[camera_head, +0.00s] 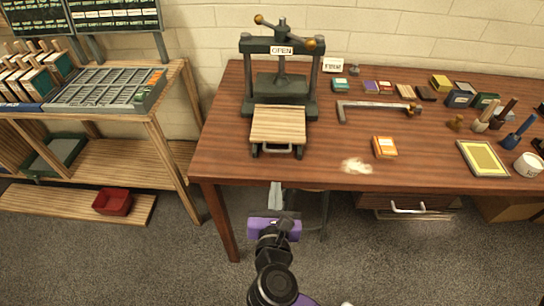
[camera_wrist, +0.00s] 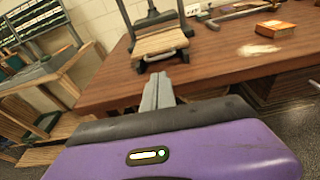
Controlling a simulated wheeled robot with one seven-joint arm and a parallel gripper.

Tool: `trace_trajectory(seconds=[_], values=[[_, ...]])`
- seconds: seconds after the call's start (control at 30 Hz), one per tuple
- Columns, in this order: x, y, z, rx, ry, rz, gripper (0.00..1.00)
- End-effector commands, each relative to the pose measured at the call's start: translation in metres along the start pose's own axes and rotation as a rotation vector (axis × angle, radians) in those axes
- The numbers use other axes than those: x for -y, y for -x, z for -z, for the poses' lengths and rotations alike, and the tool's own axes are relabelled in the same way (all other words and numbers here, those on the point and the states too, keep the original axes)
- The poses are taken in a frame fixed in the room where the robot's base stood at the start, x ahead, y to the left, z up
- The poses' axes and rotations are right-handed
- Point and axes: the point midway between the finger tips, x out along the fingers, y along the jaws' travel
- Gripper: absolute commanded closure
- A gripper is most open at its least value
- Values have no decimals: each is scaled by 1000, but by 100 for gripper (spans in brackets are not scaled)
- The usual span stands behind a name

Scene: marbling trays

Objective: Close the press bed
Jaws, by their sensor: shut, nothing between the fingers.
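The press (camera_head: 281,72) stands at the back left of the wooden table, a dark frame with a screw, a handle with wooden knobs and a sign reading OPEN. Its press bed (camera_head: 278,124), a pale slatted board with a metal handle (camera_head: 277,149) at its front, sticks out toward me. The bed also shows in the wrist view (camera_wrist: 160,42). My gripper (camera_head: 275,197) is shut and empty, in front of the table's front edge and apart from the bed. In the wrist view its fingers (camera_wrist: 158,92) point toward the bed.
The brown table (camera_head: 320,165) has a bar clamp (camera_head: 375,107), an orange box (camera_head: 384,147), a yellow-centred frame (camera_head: 482,158) and a white jar (camera_head: 528,165) to the right of the press. A wooden shelf (camera_head: 130,155) with a type tray stands left. The table in front of the bed is clear.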

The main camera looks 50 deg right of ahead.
Motion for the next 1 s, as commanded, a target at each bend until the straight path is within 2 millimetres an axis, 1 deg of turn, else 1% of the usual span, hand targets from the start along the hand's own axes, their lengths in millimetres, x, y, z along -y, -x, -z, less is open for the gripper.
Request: trace_trajectory(seconds=[0.13, 0.27, 0.7, 0.9, 1.0], values=[[1, -4, 0, -3, 45, 5, 100], [2, -18, 0, -3, 46, 7, 100], [2, -101, -1, -2, 42, 5, 100], [2, -128, 0, -3, 42, 4, 100], [2, -136, 1, -4, 42, 3, 100]])
